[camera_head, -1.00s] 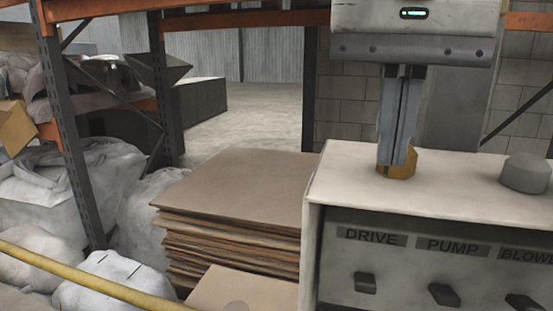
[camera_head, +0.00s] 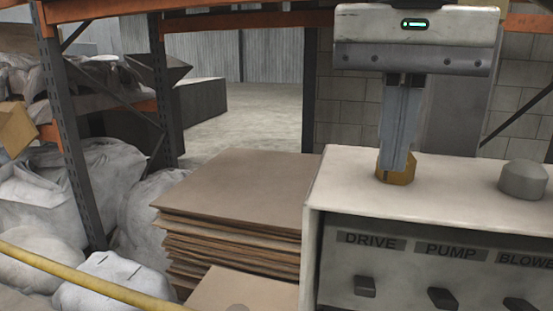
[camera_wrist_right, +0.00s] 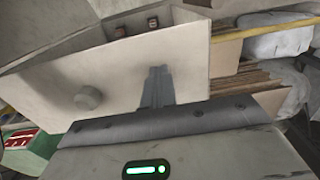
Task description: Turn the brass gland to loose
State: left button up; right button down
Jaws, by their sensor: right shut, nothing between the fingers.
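The brass gland (camera_head: 402,173) stands on the top of the pale control box (camera_head: 440,185), near its back left corner. My right gripper (camera_head: 394,166) points straight down with its two fingers closed together. Its fingertips overlap the gland in the head view, in front of its upper part; I cannot tell whether they touch it. In the right wrist view the shut fingers (camera_wrist_right: 156,98) reach over the box top, and the gland is hidden behind them. My left gripper is not in view.
A grey knob (camera_head: 523,179) stands on the box top to the right. The box front has DRIVE, PUMP and BLOWER labels above dark switches (camera_head: 365,286). Stacked cardboard sheets (camera_head: 235,190) lie left of the box. White sacks (camera_head: 50,190) and a yellow rail (camera_head: 95,285) are farther left.

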jog(key=shift+s+d, duration=0.15)
jog(key=shift+d, duration=0.55)
jog(key=shift+s, duration=0.3)
notch_tip(320, 180, up, 6)
dwell(0.4)
jog(key=shift+s, duration=0.1)
